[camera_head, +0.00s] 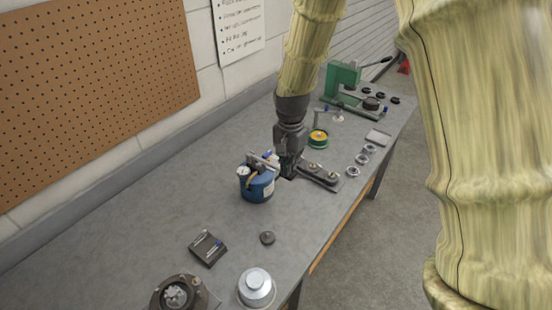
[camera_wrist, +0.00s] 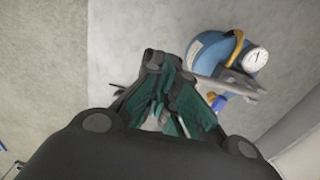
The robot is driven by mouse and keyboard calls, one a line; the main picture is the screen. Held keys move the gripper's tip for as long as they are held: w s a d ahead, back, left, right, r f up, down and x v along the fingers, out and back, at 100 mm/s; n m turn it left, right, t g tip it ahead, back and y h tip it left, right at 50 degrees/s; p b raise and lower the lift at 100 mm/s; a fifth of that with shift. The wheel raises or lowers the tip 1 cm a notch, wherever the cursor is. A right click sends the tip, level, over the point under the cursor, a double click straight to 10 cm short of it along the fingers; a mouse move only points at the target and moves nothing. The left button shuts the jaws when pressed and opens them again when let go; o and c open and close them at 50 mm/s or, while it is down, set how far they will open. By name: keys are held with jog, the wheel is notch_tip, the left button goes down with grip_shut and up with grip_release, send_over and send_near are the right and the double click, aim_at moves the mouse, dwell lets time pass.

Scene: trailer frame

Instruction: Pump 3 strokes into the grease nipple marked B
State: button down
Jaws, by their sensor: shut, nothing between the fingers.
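A blue grease pump (camera_head: 257,188) with a round white gauge and a lever on top stands on the bench in the head view. It also shows at the upper right in the wrist view (camera_wrist: 212,54). A dark flat bar (camera_head: 318,174) with small round fittings lies to its right; no letter B is readable on it. My gripper (camera_head: 288,174) points down between the pump and the bar, close to both. In the wrist view its green-padded fingers (camera_wrist: 168,112) are shut and empty, beside the pump's grey lever. Whether they touch it is unclear.
A green press (camera_head: 343,82), a green-and-yellow round tin (camera_head: 318,139) and several metal rings stand farther along the bench. A dark block (camera_head: 208,248), a small dark disc (camera_head: 267,238) and a metal canister (camera_head: 256,288) are nearer. The bench left of the pump is clear.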

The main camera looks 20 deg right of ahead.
jog(key=shift+f, duration=0.1)
dwell(0.3)
jog(key=shift+f+b, duration=0.4)
jog(key=shift+f, duration=0.85)
